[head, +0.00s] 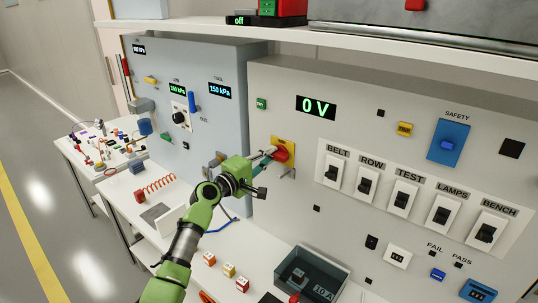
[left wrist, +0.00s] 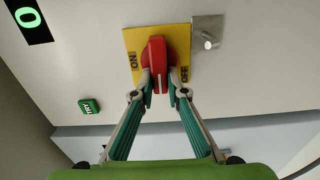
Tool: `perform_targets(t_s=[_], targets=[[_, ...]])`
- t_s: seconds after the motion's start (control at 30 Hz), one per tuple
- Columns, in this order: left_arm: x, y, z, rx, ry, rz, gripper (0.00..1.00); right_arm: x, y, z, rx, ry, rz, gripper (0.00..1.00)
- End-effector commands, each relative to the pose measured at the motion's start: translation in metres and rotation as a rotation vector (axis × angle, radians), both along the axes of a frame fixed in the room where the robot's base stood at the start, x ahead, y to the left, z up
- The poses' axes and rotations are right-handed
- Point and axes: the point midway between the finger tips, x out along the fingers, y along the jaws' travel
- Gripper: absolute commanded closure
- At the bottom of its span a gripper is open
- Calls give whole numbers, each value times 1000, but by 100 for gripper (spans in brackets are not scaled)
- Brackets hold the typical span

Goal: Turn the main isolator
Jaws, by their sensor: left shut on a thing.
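The main isolator is a red rotary handle (head: 281,155) on a yellow plate (head: 285,142) on the light grey cabinet front. My left gripper (head: 270,154) reaches it from the left. In the left wrist view the handle (left wrist: 157,54) sits between the ON label (left wrist: 134,64) at left and the OFF label (left wrist: 185,73) at right. Its long side runs up and down in that picture, with a pale mark at the lower end. The left gripper (left wrist: 158,80) is shut on the handle's lower part, one finger on each side. My right gripper is out of view.
A metal hasp (left wrist: 208,36) sits beside the plate. The cabinet display (head: 316,107) reads 0 V. A row of labelled switches (head: 404,197) is to the right. Below are a dark open bin (head: 311,268) and small coloured blocks (head: 229,270) on the bench. A shelf (head: 350,42) overhangs above.

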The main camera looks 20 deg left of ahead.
Motion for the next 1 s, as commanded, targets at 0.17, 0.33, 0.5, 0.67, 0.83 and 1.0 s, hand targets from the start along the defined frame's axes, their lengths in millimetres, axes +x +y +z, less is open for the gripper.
perform_targets(t_s=[0.17,0.33,0.5,0.67,0.83,1.0], targets=[[0,0,-2,-22,10,0,100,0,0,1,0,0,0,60],[0,0,-2,-28,12,0,100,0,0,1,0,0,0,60],[0,0,-2,-28,12,0,100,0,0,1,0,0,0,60],[0,0,-2,-27,12,0,69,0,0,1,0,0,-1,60],[0,0,-1,-26,10,0,69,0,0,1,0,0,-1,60],[-1,0,-1,-25,9,0,69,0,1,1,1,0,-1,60]])
